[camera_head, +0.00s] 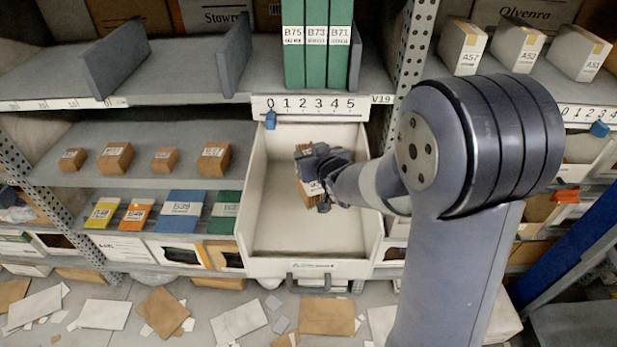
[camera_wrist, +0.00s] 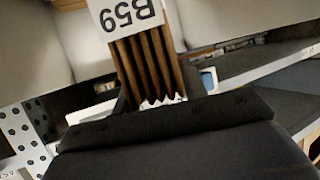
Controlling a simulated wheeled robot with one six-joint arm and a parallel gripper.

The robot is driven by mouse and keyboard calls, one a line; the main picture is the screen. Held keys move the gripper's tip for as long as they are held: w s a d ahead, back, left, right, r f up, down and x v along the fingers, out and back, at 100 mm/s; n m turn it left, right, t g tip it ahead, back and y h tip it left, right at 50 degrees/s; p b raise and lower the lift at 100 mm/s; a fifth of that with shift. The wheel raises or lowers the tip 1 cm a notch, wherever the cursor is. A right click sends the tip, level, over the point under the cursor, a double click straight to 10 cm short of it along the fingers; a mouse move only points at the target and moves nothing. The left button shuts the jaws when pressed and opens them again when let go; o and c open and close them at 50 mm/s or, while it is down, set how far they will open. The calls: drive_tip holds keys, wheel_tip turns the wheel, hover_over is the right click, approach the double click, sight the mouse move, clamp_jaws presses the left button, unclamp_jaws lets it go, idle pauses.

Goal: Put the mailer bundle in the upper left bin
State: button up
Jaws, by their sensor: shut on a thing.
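The mailer bundle (camera_wrist: 155,65) is a stack of brown folded mailers with a white label that reads B59, upside down in the wrist view. My gripper (camera_wrist: 150,101) is shut on it. In the head view my gripper (camera_head: 322,178) is over a large white bin (camera_head: 255,180) that stands pulled out from the rack. The bundle (camera_head: 309,188) shows there only in part, largely covered by the gripper. I cannot tell how high it is above the bin floor. The visible bin floor is bare.
Green binders (camera_head: 316,45) stand on the shelf above the bin, over a number strip (camera_head: 310,104) with a blue slider (camera_head: 270,119). Small brown boxes (camera_head: 116,158) and coloured packs (camera_head: 172,210) fill shelves to the left. Loose cardboard and papers (camera_head: 165,310) litter the bottom.

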drive_tip(key=shift+f, duration=2.65)
drive_tip(key=o, duration=1.3)
drive_tip(key=v, duration=1.2)
drive_tip(key=shift+b, duration=0.4)
